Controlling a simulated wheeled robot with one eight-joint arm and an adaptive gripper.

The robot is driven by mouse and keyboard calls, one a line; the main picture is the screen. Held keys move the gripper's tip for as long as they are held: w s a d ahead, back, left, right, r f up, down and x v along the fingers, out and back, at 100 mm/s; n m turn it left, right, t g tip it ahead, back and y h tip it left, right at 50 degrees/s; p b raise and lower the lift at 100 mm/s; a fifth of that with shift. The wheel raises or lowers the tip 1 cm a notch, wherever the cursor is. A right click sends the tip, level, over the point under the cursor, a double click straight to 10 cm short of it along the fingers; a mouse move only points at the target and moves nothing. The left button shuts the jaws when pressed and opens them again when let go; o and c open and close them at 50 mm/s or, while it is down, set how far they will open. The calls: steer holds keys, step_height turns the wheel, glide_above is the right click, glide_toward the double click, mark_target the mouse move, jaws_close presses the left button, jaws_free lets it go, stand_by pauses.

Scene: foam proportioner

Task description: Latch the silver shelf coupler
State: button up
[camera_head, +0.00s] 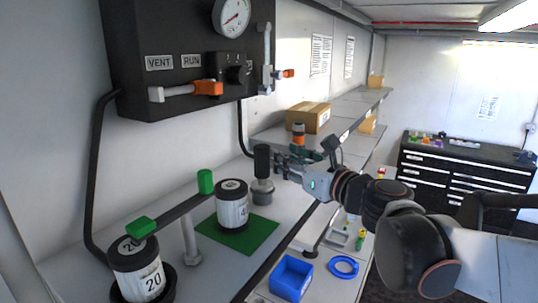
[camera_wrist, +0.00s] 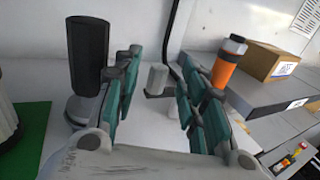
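My gripper (camera_head: 283,163) reaches left over the bench beside a black upright cylinder (camera_head: 262,160) on a round silver base (camera_head: 262,192). In the wrist view the fingers (camera_wrist: 162,90) are wide apart with nothing held. Between and beyond them stands a small silver-grey post (camera_wrist: 157,78) with a short side arm, apparently the silver coupler; the left-hand fingers stand close to the black cylinder (camera_wrist: 88,55), outside the grip. I cannot tell whether the fingers touch anything. The post's lower part and latch state are unclear, and the head view hides it behind the gripper.
A black hose (camera_wrist: 172,40) hangs behind the post. An orange-and-black cylinder (camera_wrist: 228,62) and a cardboard box (camera_head: 308,117) stand on the shelf at right. White canisters (camera_head: 232,207) and a green-ended lever (camera_head: 170,215) occupy the left bench. A blue bin (camera_head: 291,279) sits lower.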

steer(key=v, duration=0.8)
steer(key=shift+f, duration=0.1)
